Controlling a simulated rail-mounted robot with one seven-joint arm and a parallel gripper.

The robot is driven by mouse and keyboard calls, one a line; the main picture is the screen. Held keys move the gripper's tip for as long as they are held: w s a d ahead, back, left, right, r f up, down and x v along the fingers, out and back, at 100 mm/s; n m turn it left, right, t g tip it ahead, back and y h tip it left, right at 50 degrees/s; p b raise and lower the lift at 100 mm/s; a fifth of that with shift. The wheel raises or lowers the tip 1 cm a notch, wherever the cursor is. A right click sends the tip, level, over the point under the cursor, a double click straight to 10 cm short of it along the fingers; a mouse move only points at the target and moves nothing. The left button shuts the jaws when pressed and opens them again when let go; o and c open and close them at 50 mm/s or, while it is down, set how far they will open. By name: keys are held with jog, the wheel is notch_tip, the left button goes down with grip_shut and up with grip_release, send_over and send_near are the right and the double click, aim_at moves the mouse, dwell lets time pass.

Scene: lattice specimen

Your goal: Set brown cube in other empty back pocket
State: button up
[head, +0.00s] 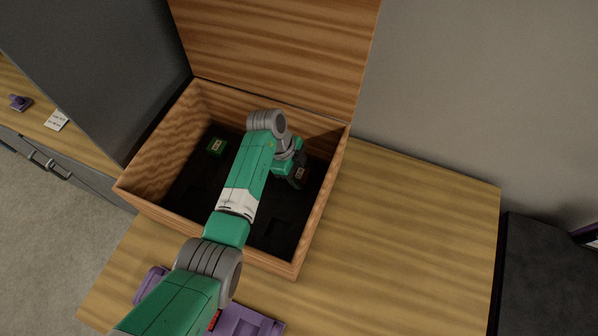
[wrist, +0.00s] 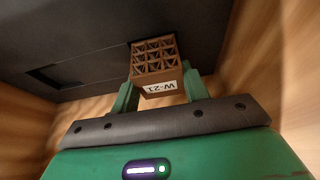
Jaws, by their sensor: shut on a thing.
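The brown cube (wrist: 155,58) is an open lattice block with a white label that shows upside down in the wrist view. My gripper (wrist: 160,80) is shut on it, one green finger on each side. In the head view my gripper (head: 297,172) is low inside the wooden box, at the back right, and mostly hides the cube. A dark foam insert (head: 188,190) lines the box floor. An empty pocket (wrist: 55,76) shows at left in the wrist view. I cannot tell whether the brown cube is inside a pocket.
The box has wooden walls (head: 150,202) around my gripper and a raised lid (head: 280,40) behind. My arm crosses the front wall and hides part of the insert. A purple object (head: 245,322) lies at the table's front. The table (head: 420,220) is clear right of the box.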

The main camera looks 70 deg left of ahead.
aim_at(297, 173)
jog(key=shift+f+b, duration=0.4)
jog(key=shift+f, duration=0.1)
dwell(0.4)
jog(key=o, duration=1.5)
jog(key=shift+c, duration=0.2)
jog(key=shift+r, duration=0.1)
jog(key=shift+p+v, duration=1.9)
jog(key=shift+v, duration=0.6)
